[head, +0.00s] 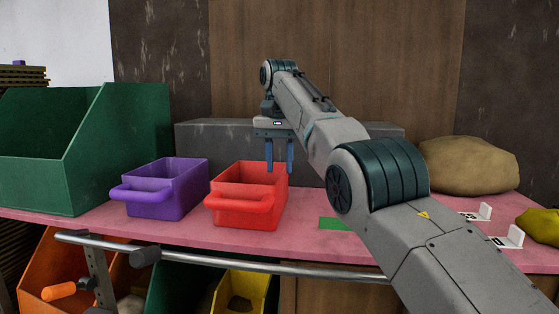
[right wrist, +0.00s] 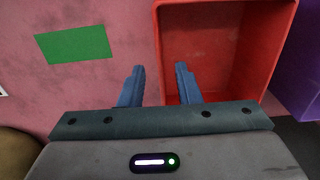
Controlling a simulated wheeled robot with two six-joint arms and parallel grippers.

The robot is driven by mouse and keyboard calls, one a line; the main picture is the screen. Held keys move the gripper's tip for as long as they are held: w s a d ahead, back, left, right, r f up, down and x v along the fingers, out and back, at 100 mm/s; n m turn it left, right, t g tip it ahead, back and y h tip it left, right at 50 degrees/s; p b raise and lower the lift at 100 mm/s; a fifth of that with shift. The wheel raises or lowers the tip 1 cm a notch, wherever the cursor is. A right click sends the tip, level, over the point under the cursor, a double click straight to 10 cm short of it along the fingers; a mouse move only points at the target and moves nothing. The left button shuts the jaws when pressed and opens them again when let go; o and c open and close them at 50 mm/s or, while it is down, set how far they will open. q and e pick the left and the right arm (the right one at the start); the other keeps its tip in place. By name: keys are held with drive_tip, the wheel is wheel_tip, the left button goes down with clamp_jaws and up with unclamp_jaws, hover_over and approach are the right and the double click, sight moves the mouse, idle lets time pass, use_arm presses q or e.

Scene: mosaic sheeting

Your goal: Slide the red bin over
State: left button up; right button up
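The red bin (head: 246,214) is an open box with a front handle, standing upright on the pink shelf (head: 300,240), just right of the purple bin. It also shows in the right wrist view (right wrist: 212,50), seen from above, and looks empty there. My right gripper (head: 280,168) points down at the bin's far right part with its fingers apart. In the right wrist view, the two blue fingers (right wrist: 159,84) lie on either side of the bin's side wall, one over the inside and one outside. I cannot tell whether they touch it. My left gripper is out of view.
A purple bin (head: 170,195) stands close on the left, then a large green bin (head: 120,145). A green patch (head: 334,223) marks the shelf right of the red bin. A grey block (head: 210,140) stands behind. A tan sack (head: 468,165) sits far right. A metal rail (head: 250,266) runs along the front.

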sight(280, 189)
drive_tip(key=f+b, duration=0.1)
drive_tip(key=f, duration=0.1)
drive_tip(key=w+f+b, duration=0.1)
drive_tip(key=shift+d+f, duration=0.1)
drive_tip(key=shift+f, duration=0.25)
drive_tip(key=f+b, duration=0.1)
drive_tip(key=b, duration=0.1)
drive_tip(key=s+f+b, duration=0.1)
drive_tip(key=f, duration=0.1)
drive_tip(key=shift+b, duration=0.4)
drive_tip(key=shift+f, duration=0.15)
drive_tip(key=shift+w+f, duration=0.1)
drive_tip(key=shift+w, duration=0.15)
drive_tip(key=shift+s, duration=0.2)
clamp_jaws()
